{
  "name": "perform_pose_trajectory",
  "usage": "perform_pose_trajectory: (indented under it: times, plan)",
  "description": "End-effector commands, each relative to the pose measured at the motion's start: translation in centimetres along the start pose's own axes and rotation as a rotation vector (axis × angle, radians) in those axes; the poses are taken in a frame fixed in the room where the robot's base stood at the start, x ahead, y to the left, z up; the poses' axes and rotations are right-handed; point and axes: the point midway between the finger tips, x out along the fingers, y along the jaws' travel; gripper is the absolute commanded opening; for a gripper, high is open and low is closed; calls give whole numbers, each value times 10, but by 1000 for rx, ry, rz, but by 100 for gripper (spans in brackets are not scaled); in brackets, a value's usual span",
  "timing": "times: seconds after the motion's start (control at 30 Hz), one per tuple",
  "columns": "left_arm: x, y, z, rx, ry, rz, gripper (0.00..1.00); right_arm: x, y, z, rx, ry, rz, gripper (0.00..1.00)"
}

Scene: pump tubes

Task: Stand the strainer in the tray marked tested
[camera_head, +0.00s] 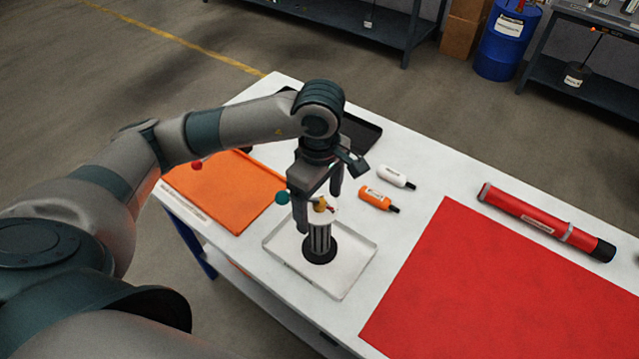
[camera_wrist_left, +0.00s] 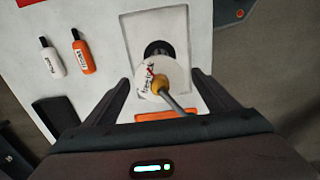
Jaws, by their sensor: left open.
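The strainer (camera_head: 319,238) stands upright in the shallow clear tray (camera_head: 349,283), with a dark round base, a slotted grey body and a yellow piece at its top. In the left wrist view, the strainer (camera_wrist_left: 146,78) shows from above as a pale disc with writing, with a yellow knob and grey rod over it. The tray (camera_wrist_left: 133,27) is behind it. My left gripper (camera_head: 319,202) is open, pointing down, with its fingers on either side of the strainer's top; contact cannot be told. The tray's marking is not readable. My right gripper is not in view.
An orange mat (camera_head: 225,190) lies left of the tray and a red mat (camera_head: 500,290) right. An orange bottle (camera_head: 374,198) and a white bottle (camera_head: 396,177) lie behind it. A red tube (camera_head: 540,220) lies at the right. A black tray (camera_head: 361,135) is partly behind my arm.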

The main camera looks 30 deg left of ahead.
Motion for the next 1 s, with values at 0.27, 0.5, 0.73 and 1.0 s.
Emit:
perform_pose_trajectory:
  times: [0.27, 0.5, 0.73, 1.0]
  plan:
    - [-21, 1, 0, 1, 0, 5, 80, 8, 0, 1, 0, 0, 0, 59]
    - [-56, 2, 0, 0, 1, 6, 80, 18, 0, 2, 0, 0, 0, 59]
    - [-84, 1, 0, 1, 1, 4, 80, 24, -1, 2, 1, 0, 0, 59]
    - [-111, 1, 0, 1, 0, 3, 80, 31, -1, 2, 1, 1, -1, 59]
